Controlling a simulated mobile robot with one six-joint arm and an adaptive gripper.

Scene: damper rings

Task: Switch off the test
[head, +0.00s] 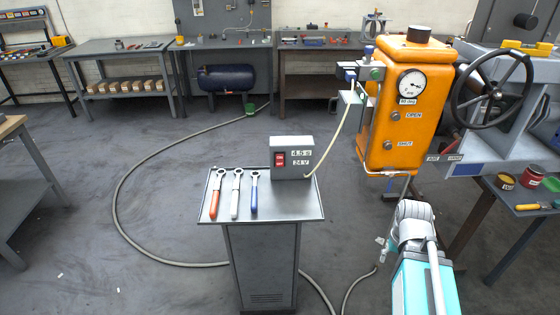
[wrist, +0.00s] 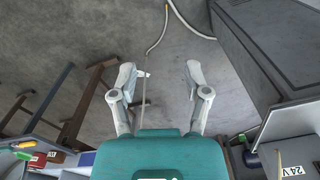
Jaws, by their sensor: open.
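A grey test box (head: 292,158) with a red rocker switch (head: 280,159) on its front stands at the back of the grey pedestal top (head: 290,206). Its labels read 4.5 s and 24 V. In the wrist view, part of the box (wrist: 291,165) with the 24 V label shows at the lower right corner; the switch is not visible there. My gripper (wrist: 160,72) is open and empty, its two fingers apart over bare floor. In the head view my arm is at the lower right, right of the pedestal and apart from the box; the fingers are mostly hidden there.
Three ring spanners with orange (head: 215,201), white (head: 235,203) and blue (head: 254,200) handles lie on the pedestal top. An orange actuator (head: 408,105) with a gauge and a black handwheel (head: 492,91) stand right. A cable runs from the box. A hose (head: 117,190) crosses the floor.

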